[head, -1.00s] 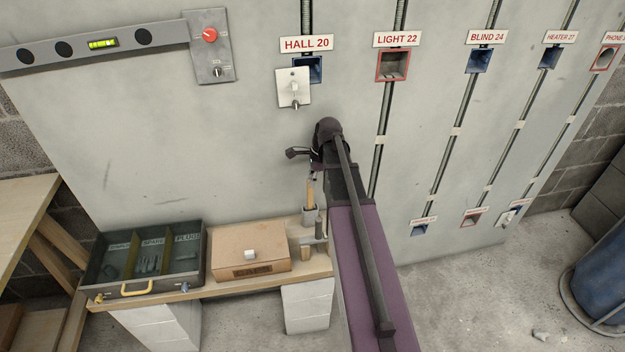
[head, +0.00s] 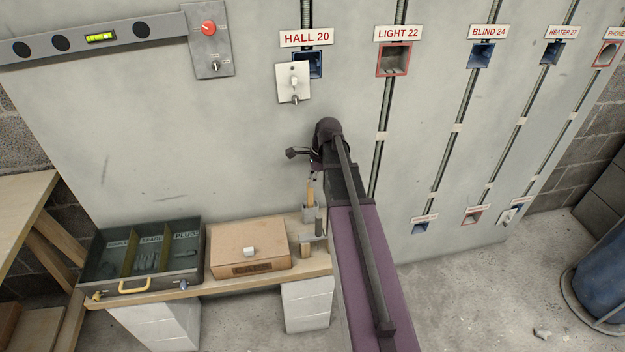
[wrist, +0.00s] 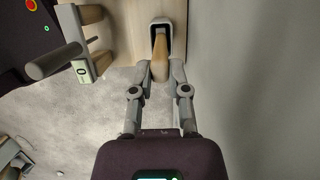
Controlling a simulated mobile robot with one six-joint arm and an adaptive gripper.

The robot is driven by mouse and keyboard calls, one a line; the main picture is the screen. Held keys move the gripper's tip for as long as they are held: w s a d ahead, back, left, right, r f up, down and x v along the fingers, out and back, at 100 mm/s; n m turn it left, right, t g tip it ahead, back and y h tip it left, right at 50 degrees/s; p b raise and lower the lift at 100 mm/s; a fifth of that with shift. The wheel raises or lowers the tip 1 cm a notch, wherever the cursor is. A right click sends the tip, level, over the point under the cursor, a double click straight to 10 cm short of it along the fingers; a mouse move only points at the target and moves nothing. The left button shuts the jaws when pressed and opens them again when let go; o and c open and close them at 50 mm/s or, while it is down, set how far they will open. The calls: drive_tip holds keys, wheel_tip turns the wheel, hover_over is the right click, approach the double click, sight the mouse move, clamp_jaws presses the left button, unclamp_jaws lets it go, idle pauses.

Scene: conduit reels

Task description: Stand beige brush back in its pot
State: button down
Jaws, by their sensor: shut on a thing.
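The beige brush (head: 310,194) is upright above the bench, its lower end at the mouth of the grey pot (head: 308,215). In the wrist view the brush's beige handle (wrist: 160,58) runs from between my fingertips into the dark opening of the pot (wrist: 166,21). My gripper (wrist: 160,80) is shut on the handle. In the head view my gripper is largely hidden behind my arm. The brush's lower end is hidden inside the pot, so I cannot tell whether it touches the bottom.
A grey tool with wooden parts (head: 319,227) stands close in front of the pot; it also shows in the wrist view (wrist: 56,54). A cardboard box (head: 232,246) and a divided tray (head: 97,276) are left on the bench (head: 200,290). The wall panel (head: 150,150) rises behind.

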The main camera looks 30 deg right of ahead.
drive_tip(key=c, duration=0.5)
unclamp_jaws()
drive_tip(key=shift+c, duration=0.2)
drive_tip(key=shift+r, duration=0.1)
